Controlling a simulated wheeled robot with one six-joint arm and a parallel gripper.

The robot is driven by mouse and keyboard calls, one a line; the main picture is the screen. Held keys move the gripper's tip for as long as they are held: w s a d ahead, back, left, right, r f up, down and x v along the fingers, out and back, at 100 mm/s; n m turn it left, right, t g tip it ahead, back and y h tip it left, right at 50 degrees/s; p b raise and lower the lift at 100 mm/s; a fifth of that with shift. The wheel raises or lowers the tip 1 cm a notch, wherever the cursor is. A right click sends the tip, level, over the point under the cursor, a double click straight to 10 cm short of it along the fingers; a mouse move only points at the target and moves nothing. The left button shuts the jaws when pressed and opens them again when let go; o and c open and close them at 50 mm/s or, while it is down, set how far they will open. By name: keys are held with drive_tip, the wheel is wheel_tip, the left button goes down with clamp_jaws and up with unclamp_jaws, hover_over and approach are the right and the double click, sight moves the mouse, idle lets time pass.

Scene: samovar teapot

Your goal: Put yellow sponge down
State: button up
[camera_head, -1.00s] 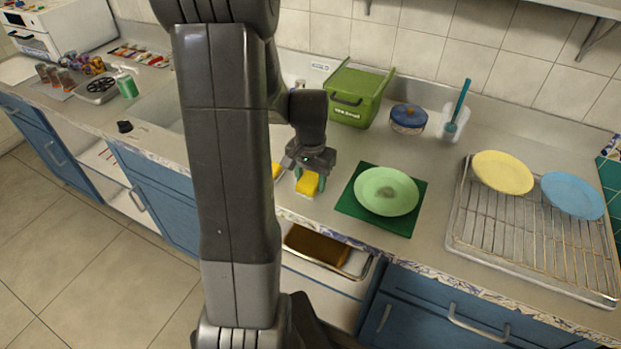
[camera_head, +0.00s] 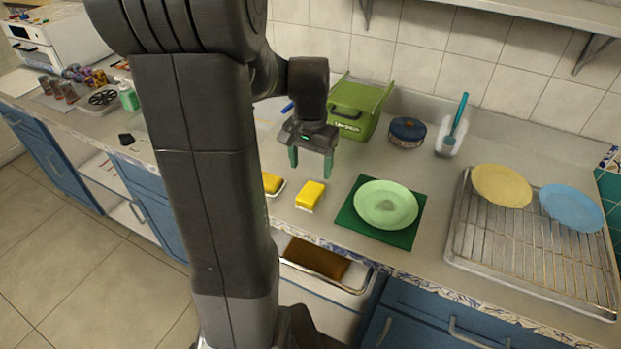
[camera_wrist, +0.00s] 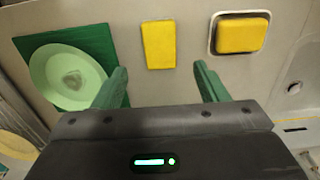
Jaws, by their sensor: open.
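A yellow sponge (camera_head: 310,194) lies on the counter, just left of the green mat with the plate. It also shows in the wrist view (camera_wrist: 158,44), in front of and between my fingers, touching neither. My gripper (camera_head: 311,166) is open and empty above and behind the sponge; its green fingers also show in the wrist view (camera_wrist: 160,85). A second yellow sponge (camera_head: 272,183) sits to the left, partly hidden by my arm in the head view. In the wrist view this second sponge (camera_wrist: 241,33) rests in a small pale tray.
A light green plate (camera_head: 385,203) with a dark smudge lies on a dark green mat (camera_head: 403,238). A green bin (camera_head: 356,108), a blue-lidded pot (camera_head: 407,132) and a brush in a holder (camera_head: 452,140) stand behind. A rack (camera_head: 530,250) with yellow and blue plates is right. An open drawer (camera_head: 330,278) is below.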

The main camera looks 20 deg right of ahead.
sight(311, 192)
wheel_tip(311, 192, up, 2)
drive_tip(key=shift+r, duration=0.2)
wheel_tip(311, 192, down, 12)
drive_tip(key=shift+f, duration=0.15)
drive_tip(key=shift+r, duration=1.95)
